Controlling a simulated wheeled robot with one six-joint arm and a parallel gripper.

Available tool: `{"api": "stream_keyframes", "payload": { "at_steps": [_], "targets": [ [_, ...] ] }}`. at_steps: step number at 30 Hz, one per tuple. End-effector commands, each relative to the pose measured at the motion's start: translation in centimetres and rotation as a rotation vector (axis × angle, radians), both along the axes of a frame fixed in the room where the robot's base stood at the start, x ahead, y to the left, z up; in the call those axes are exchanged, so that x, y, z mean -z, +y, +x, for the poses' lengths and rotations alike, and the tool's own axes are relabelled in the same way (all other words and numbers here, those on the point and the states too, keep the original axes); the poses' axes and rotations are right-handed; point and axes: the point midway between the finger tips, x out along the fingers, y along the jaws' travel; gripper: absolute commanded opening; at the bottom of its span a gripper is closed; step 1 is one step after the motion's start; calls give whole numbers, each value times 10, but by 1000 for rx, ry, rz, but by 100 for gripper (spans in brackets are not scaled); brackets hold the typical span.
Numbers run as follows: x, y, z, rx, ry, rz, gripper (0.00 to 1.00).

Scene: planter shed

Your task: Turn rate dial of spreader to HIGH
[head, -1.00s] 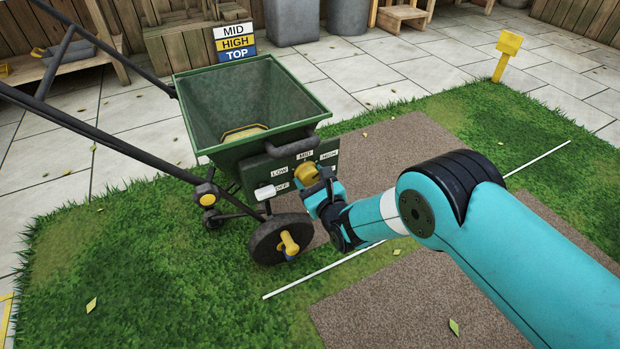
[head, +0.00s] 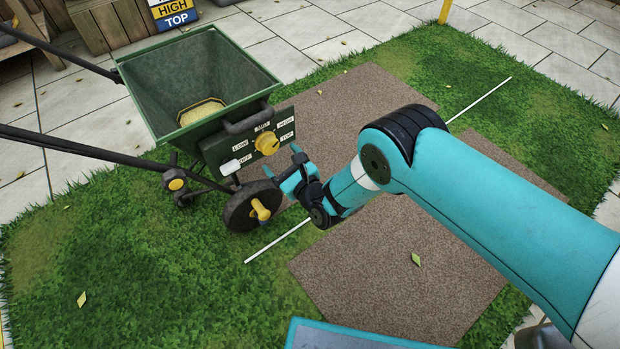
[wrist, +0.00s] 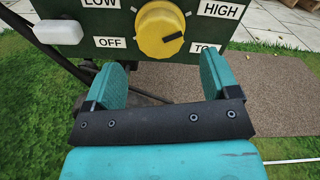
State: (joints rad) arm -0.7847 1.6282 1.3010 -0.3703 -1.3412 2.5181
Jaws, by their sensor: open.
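The green spreader (head: 165,90) stands on the grass at left in the head view. Its panel carries a yellow rate dial (head: 265,143) ringed by labels OFF, LOW, MID, HIGH and TOP. In the wrist view the dial (wrist: 160,30) is at top centre, its upper edge cut off. Its dark pointer mark lies to the right, between the HIGH label (wrist: 220,9) and the partly hidden TOP label (wrist: 205,48). My gripper (wrist: 165,64) is open and empty, its fingers apart below the dial. In the head view my gripper (head: 284,170) is off the panel, to the dial's lower right.
A white lever (head: 230,167) sits left of the dial, near OFF. A dark wheel (head: 250,207) with a yellow hub is below the panel. A sign (head: 174,13) reading HIGH and TOP stands behind. Brown mats (head: 400,270) and a white line (head: 275,242) lie on the grass.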

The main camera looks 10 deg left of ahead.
Motion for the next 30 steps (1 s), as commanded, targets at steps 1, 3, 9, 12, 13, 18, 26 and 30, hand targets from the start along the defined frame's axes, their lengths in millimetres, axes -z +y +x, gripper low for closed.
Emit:
{"api": "stream_keyframes", "payload": {
  "at_steps": [1,3,9,12,13,18,26,30],
  "targets": [
    [-9,-7,-3,6,4,0,81],
    [-8,-10,-7,4,3,0,81],
    [-8,-23,-18,4,3,0,81],
    [-8,-32,-25,5,2,-1,81],
    [-8,-34,-27,5,3,0,81],
    [-9,-48,-40,4,2,-1,81],
    [-6,-76,-63,4,2,-1,81],
    [-3,-87,-72,4,1,-2,81]
  ]
}}
